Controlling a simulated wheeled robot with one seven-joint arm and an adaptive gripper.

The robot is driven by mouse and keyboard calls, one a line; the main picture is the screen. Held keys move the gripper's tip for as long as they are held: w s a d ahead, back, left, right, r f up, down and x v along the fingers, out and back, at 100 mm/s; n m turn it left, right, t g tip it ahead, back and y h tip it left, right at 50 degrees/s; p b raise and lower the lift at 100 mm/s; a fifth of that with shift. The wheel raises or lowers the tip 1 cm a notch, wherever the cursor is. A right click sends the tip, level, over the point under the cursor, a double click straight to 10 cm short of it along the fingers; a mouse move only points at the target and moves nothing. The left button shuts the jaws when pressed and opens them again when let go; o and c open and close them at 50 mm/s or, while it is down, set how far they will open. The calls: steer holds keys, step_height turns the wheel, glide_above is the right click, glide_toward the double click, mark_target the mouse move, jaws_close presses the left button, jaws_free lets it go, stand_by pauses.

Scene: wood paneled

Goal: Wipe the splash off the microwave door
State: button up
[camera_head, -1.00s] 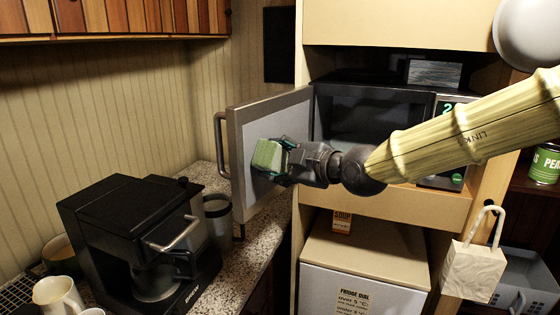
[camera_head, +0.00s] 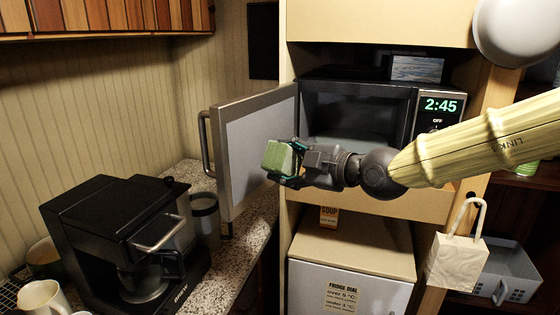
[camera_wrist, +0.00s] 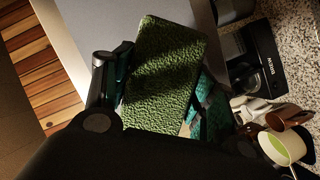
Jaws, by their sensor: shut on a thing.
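The microwave (camera_head: 357,113) sits in the cabinet niche with its door (camera_head: 252,150) swung open to the left. The door's pale inner face is towards me, and no splash can be made out on the part that shows. My gripper (camera_head: 283,160) is shut on a green sponge (camera_head: 279,157), in front of the door's right part. In the wrist view the sponge (camera_wrist: 163,75) is between the fingers, with the grey door panel (camera_wrist: 90,35) behind it. I cannot tell whether the sponge touches the door.
A black coffee machine (camera_head: 120,235) and a dark cup (camera_head: 205,220) stand on the speckled counter (camera_head: 228,262) below the door. Pale mugs (camera_head: 42,298) are at the lower left. A small fridge (camera_head: 350,285) stands below the niche, and a white bag (camera_head: 460,255) hangs at the right.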

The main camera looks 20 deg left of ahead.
steer(key=shift+d, duration=0.1)
stand_by(0.3)
steer(key=shift+s+d+p, duration=0.15)
steer(key=shift+d, duration=0.6)
steer(key=shift+s+d+p, duration=0.15)
steer(key=shift+d, duration=0.55)
